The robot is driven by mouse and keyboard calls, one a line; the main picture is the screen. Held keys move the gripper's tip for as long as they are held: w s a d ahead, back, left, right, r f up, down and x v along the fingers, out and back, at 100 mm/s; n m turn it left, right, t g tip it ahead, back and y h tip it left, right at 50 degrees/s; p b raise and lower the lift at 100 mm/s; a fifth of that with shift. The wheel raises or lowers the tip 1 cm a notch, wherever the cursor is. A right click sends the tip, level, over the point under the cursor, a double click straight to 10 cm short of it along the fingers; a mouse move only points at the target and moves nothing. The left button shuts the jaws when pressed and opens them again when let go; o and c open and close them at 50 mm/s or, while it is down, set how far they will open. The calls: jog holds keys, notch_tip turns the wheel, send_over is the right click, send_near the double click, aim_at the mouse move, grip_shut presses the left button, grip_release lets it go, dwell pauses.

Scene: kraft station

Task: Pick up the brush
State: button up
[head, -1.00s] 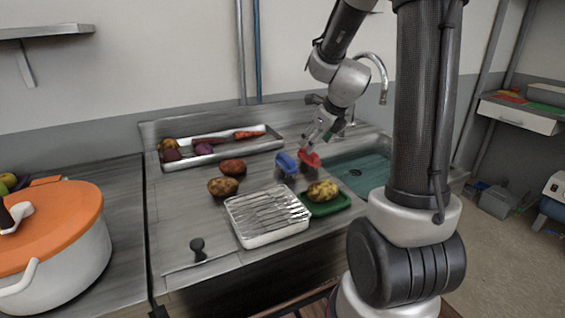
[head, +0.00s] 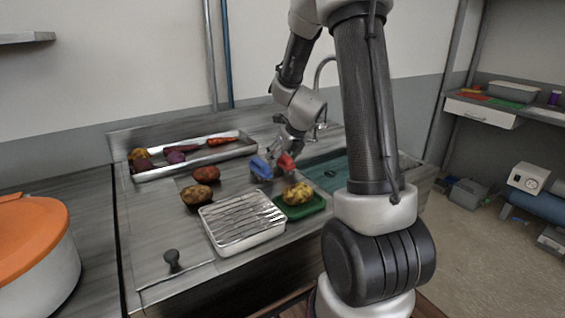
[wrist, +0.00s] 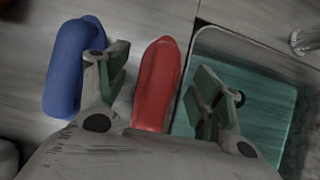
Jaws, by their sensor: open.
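Two brush-like things with rounded handles, one red and one blue, stand side by side on the steel counter left of the sink. The red brush (head: 286,163) is just below my gripper (head: 289,152) in the head view. In the wrist view the red handle (wrist: 157,85) lies between the open, green-padded fingers of my gripper (wrist: 154,75), apart from both. The blue brush (head: 260,168) is just left of it; in the wrist view its handle (wrist: 66,72) is outside the left finger, very near it. The lower parts of both are dark and hard to make out.
The sink (head: 325,176) is right of the brushes. A green tray (head: 309,210) with a potato (head: 297,194) and a foil-like ribbed tray (head: 240,239) are in front. Loose potatoes (head: 206,174) lie left. A long vegetable tray (head: 165,173) is behind. A faucet (head: 318,95) rises close behind my gripper.

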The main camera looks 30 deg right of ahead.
jog(key=c, duration=1.2)
jog(key=shift+r, duration=0.15)
notch_tip(320, 180, up, 10)
jog(key=shift+f, duration=0.1)
jog(key=o, duration=0.5)
jog(key=c, duration=0.3)
